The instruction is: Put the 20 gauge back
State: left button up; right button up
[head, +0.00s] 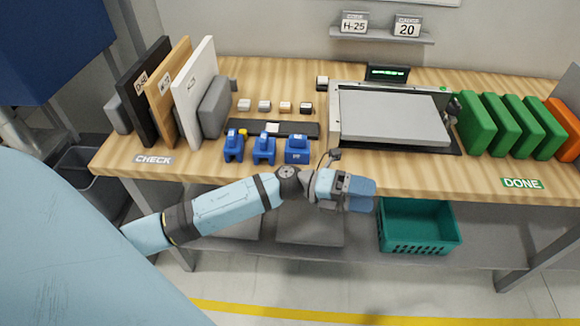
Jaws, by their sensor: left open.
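Three blue blocks that look like gauges stand side by side near the table's front edge: a left one (233,148), a middle one (263,150) and a right one (297,150). Their markings are too small to read, so I cannot tell which is the 20. They are at the front of a dark strip (310,130) with a white label. My left gripper (362,193) is open in front of the table edge, right of the blocks. My right gripper is not in view.
A machine with a grey plate (395,118) fills the table's middle. Upright boards (168,90) stand left, several green pieces (476,122) right. Small blocks (264,105) lie behind the strip. A green crate (418,240) sits below the table.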

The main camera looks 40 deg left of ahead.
pick_arm(q)
jog(key=s+a+f+n+t+y, duration=0.2)
jog(key=s+f+n+y, duration=0.5)
jog(key=f+n, duration=0.4)
jog(key=s+a+f+n+t+y, duration=0.3)
jog(key=s+f+n+y, duration=0.5)
jog(key=n, duration=1.3)
notch_tip(320, 180, down, 4)
jog(key=shift+s+a+r+n, duration=0.15)
jog(key=shift+s+a+n, duration=0.15)
jog(key=shift+s+a, duration=0.45)
